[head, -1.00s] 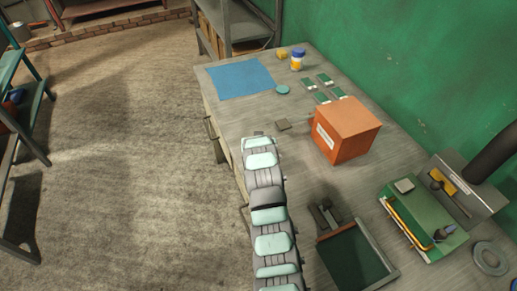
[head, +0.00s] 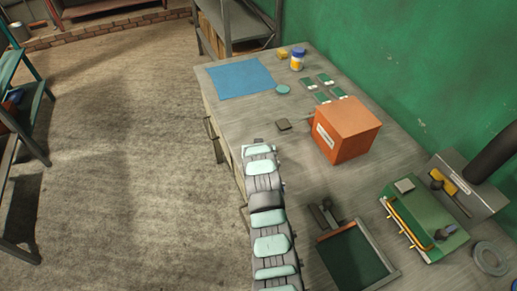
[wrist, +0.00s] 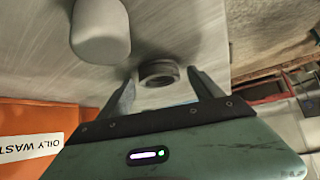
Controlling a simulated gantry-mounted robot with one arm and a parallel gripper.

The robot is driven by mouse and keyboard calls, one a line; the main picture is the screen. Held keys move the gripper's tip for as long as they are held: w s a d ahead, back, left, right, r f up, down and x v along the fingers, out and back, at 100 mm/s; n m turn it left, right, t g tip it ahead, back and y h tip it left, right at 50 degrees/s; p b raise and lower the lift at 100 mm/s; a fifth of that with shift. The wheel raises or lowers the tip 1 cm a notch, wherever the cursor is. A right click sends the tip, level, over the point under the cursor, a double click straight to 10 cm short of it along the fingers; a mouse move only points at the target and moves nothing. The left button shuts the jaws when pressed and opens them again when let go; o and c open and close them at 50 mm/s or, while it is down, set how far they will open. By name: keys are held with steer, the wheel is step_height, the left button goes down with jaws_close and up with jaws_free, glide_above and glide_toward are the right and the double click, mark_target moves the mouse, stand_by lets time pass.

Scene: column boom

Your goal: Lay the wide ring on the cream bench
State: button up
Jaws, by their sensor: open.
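A dark grey, thick-walled round ring (wrist: 158,73) shows in the wrist view on or just above the pale bench top, between the fingertips of my gripper (wrist: 162,87). The gripper is open, with a gap on each side of the ring. I cannot tell whether the ring touches the bench. In the head view my arm hides this ring and the fingers. A flat, wide grey ring (head: 490,258) lies on the bench at the far right. The bench (head: 240,117) has a worn greyish top and cream drawer fronts.
An orange box (head: 347,130) marked OILY WASTE stands beside my gripper. A pale rounded block (wrist: 100,30) is close in the wrist view.

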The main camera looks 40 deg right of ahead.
steer(key=shift+r, duration=0.15)
steer(key=shift+s+a+r, duration=0.15)
steer(key=shift+s+r, duration=0.05)
steer(key=shift+r, duration=0.15)
steer(key=v, duration=1.1)
steer(key=shift+p, duration=0.35)
steer(key=shift+s, duration=0.1)
